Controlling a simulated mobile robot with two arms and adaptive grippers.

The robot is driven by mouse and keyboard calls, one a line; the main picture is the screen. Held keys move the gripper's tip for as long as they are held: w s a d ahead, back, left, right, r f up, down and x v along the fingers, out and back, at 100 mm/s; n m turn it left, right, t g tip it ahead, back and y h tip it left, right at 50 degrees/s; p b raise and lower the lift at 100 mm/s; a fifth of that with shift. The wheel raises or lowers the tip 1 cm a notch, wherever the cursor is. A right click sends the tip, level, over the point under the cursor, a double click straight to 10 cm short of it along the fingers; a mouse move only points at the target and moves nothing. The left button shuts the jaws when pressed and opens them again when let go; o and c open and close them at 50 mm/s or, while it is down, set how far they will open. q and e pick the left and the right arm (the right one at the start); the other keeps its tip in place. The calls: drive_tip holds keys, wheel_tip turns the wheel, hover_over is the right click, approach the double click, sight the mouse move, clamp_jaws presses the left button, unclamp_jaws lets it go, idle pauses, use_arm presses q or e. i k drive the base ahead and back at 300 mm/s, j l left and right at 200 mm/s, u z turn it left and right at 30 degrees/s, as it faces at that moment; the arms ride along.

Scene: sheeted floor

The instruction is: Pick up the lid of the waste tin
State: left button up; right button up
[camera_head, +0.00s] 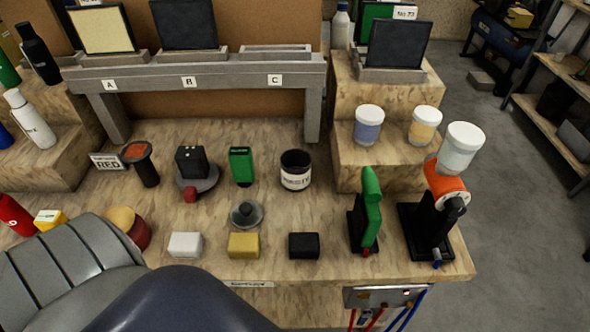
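The waste tin (295,179) is a black open-topped cylinder with a white label. It stands upright on the wooden bench, right of the green box. A grey round lid (246,214) with a knob on top lies flat on the bench, in front and to the left of the tin, apart from it. The inside of the tin looks dark, and I cannot tell what it holds. Neither gripper shows in this view.
White (186,245), yellow (244,245) and black (304,246) blocks lie in front of the lid. A green box (241,166) stands behind it. A green upright tool (371,208) and an orange-topped stand (433,217) are at right. Large dark shapes cover the lower left.

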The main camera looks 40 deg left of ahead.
sight(246, 214)
drive_tip(key=u, duration=1.5)
